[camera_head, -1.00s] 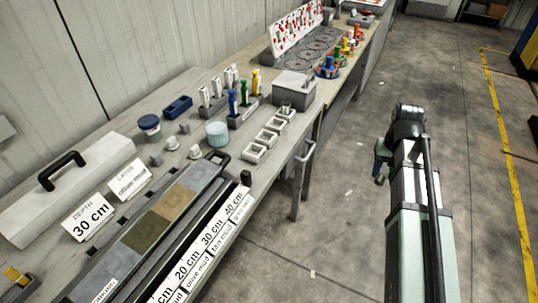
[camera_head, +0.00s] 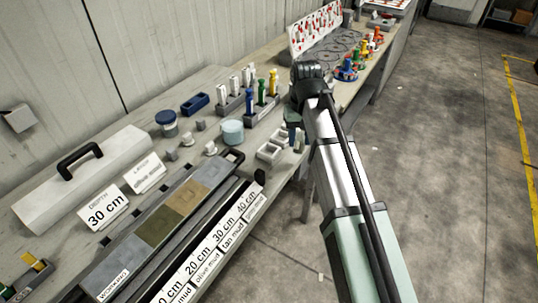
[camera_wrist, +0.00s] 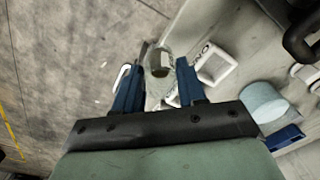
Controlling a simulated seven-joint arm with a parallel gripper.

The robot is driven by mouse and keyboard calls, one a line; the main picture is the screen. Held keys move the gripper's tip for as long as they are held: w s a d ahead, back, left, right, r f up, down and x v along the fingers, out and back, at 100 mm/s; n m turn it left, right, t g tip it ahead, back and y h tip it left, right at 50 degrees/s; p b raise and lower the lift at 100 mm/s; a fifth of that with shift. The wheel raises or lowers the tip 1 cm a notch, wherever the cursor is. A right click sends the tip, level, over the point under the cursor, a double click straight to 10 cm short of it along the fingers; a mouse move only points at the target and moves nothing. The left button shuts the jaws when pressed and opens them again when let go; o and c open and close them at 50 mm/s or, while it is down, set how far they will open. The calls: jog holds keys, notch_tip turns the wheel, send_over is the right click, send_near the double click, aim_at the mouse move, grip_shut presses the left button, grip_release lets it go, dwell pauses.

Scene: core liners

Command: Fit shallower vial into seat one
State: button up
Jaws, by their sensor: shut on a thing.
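My gripper (camera_wrist: 160,88) is in the wrist view, its two blue fingers closed about a clear vial (camera_wrist: 158,62) with a dark plug inside. The vial is held between the fingertips, over the bench's front edge. White square seats (camera_head: 270,152) stand in a row near the front edge; my arm hides part of the row. One white seat (camera_wrist: 218,65) shows right of the fingers in the wrist view.
A core tray (camera_head: 155,230) with a depth scale lies along the bench front. A rack (camera_head: 258,115) holds blue, green and yellow pieces near my wrist.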

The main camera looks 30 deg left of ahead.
jog(key=s+a+r+n, duration=0.1)
jog(key=a+r, duration=0.4)
jog(key=a, duration=0.5)
jog(key=shift+s+d+f, duration=0.1)
jog(key=shift+s+f, duration=0.05)
jog(key=shift+f, duration=2.3)
jog(key=shift+s+d+f, duration=0.1)
jog(key=shift+s+f, duration=0.05)
jog(key=shift+f, duration=2.25)
jog(key=shift+f, duration=0.15)
jog(key=o, duration=1)
notch_tip(320, 180, up, 12)
jog(key=shift+r, duration=0.2)
